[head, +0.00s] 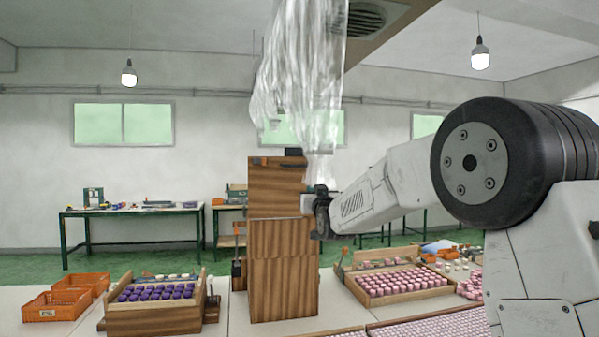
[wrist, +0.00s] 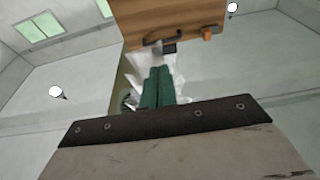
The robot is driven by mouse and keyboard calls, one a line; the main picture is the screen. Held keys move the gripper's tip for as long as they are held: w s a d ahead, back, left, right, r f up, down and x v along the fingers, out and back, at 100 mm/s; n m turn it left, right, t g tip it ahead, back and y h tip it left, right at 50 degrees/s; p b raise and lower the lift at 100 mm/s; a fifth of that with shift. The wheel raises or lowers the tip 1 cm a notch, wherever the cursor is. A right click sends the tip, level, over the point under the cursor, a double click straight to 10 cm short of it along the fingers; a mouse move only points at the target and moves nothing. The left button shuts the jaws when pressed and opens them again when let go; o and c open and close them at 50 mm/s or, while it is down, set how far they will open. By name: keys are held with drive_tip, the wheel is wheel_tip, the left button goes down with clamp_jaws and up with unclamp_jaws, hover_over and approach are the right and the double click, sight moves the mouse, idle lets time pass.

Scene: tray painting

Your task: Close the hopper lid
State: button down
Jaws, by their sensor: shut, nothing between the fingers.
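The wooden hopper (head: 283,270) stands upright on the pale worktop in the middle of the head view. A wooden panel that looks like its lid (head: 277,188) stands raised above it, with a dark handle along its upper edge. In the wrist view the lid (wrist: 185,18) fills the top middle, with its dark handle and a small black block near its edge. My gripper (wrist: 160,74) shows there as two green fingers, shut together and empty, pointing at the lid's edge and seemingly apart from it. In the head view my wrist is just right of the lid; the fingers are hidden.
A clear plastic sheet (head: 300,85) hangs above and behind my wrist. A wooden tray of purple pieces (head: 155,318) and orange crates (head: 56,304) stand at left. A wooden tray of pink pieces (head: 385,300) stands at right. Bare worktop (head: 232,312) shows left of the hopper.

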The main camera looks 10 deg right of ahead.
sight(299, 170)
drive_tip(key=shift+w+a+r+t+h, duration=0.15)
drive_tip(key=shift+w+r+t, duration=0.75)
drive_tip(key=shift+w, duration=1.85)
drive_tip(key=shift+w+d+r+t+h, duration=0.1)
drive_tip(key=shift+w+r+t, duration=0.8)
drive_tip(key=shift+w, duration=1.9)
drive_tip(key=shift+w+a+r+t+h, duration=0.15)
drive_tip(key=shift+w+r+t, duration=0.7)
drive_tip(key=shift+w, duration=1.9)
drive_tip(key=shift+d+r+g, duration=0.1)
drive_tip(key=shift+r+g, duration=0.15)
